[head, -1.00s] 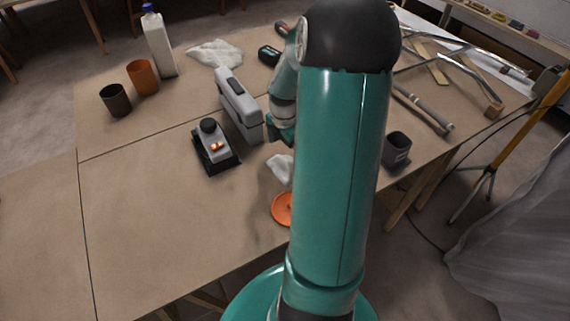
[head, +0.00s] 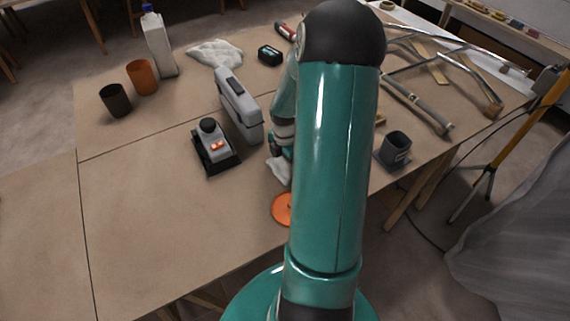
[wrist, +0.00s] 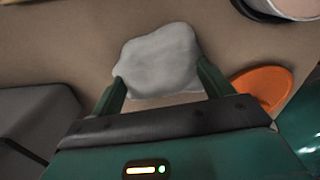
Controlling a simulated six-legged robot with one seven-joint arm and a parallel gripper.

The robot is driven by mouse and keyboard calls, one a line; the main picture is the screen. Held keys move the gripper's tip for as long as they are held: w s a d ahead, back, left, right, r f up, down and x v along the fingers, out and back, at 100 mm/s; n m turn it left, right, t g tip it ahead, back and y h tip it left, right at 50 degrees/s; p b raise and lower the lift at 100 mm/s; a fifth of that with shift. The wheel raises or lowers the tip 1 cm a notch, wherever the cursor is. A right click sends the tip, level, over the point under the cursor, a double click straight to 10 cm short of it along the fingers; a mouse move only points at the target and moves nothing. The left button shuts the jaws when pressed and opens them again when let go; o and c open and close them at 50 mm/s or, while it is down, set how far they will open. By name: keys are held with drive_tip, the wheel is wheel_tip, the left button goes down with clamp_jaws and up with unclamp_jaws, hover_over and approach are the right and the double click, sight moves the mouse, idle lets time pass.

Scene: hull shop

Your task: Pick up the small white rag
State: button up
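The small white rag (head: 279,171) lies crumpled on the brown table, just left of my arm and above the orange disc. My arm hides part of it in the head view. In the wrist view the rag (wrist: 158,52) sits ahead of and between the fingers of my gripper (wrist: 161,77). The fingers are spread apart, with the rag's near edge reaching between them. I cannot tell whether they touch it. In the head view my gripper (head: 279,148) is low, right beside the rag.
An orange disc (head: 282,209) lies close to the rag. A grey case (head: 239,106) and a sander-like tool (head: 214,148) stand to the left. A dark grey cup (head: 395,150) stands to the right. A larger white cloth (head: 215,54) lies farther back. The table's front left is clear.

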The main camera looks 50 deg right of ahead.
drive_tip(key=shift+c, duration=0.7)
drive_tip(key=shift+r, duration=0.5)
wheel_tip(320, 180, up, 3)
drive_tip(key=shift+s+d+f, duration=0.1)
drive_tip(key=shift+f, duration=0.1)
drive_tip(key=s+r, duration=0.9)
drive_tip(key=s, duration=0.4)
drive_tip(key=shift+s+a+r, duration=0.2)
drive_tip(key=shift+s+a, duration=0.2)
